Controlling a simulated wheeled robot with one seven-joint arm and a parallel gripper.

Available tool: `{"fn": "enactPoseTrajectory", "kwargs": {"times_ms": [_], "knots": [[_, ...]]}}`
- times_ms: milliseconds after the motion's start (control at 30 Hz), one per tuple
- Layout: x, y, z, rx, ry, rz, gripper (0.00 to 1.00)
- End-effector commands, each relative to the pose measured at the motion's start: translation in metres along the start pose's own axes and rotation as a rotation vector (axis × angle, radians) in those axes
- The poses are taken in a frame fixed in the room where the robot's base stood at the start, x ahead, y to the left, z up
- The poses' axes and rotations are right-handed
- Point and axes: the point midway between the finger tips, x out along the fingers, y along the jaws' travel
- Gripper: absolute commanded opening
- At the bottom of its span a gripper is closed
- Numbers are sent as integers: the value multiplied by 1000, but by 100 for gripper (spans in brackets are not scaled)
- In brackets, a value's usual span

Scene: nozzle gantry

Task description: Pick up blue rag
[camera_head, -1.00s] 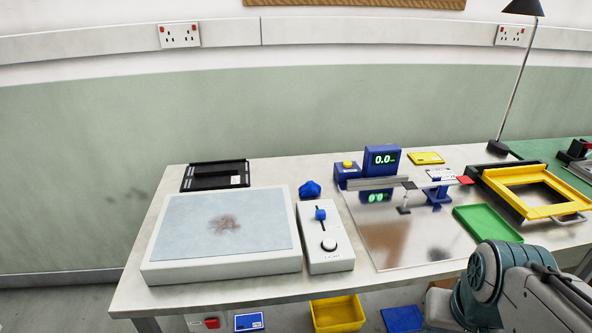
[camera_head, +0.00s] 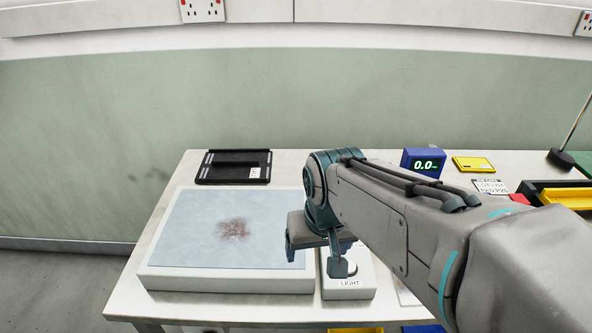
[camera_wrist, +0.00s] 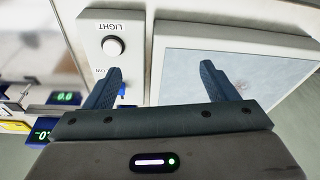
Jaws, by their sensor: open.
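The blue rag is not visible now. In the earlier head view it lay crumpled on the table just behind the light control box, an area my arm now covers. My gripper (camera_head: 313,258) is over the light control box (camera_head: 348,286), beside the right edge of the light panel. In the wrist view my gripper (camera_wrist: 160,72) has its two fingers apart with nothing between them. A small blue piece (camera_wrist: 122,90) shows beside the left finger, apparently the slider knob on the control box.
The white light panel (camera_head: 228,284) with a stained sheet is left of my gripper. A black tray (camera_head: 233,174) lies behind it. A blue display (camera_head: 423,161), a yellow item (camera_head: 473,163) and a yellow frame (camera_head: 567,197) are right. Bare table (camera_head: 292,170) shows behind the panel.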

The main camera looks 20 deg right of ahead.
Motion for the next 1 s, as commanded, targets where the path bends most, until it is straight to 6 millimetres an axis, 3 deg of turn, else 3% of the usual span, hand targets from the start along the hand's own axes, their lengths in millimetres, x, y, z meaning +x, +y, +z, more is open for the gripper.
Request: {"fn": "enactPoseTrajectory", "kwargs": {"times_ms": [267,600,800,1000], "knots": [[-10,16,-108,363,-63,36,79],[23,66,-230,856,-131,98,79],[60,106,-282,1133,-163,140,79],[89,135,-308,1318,-182,170,79]]}}
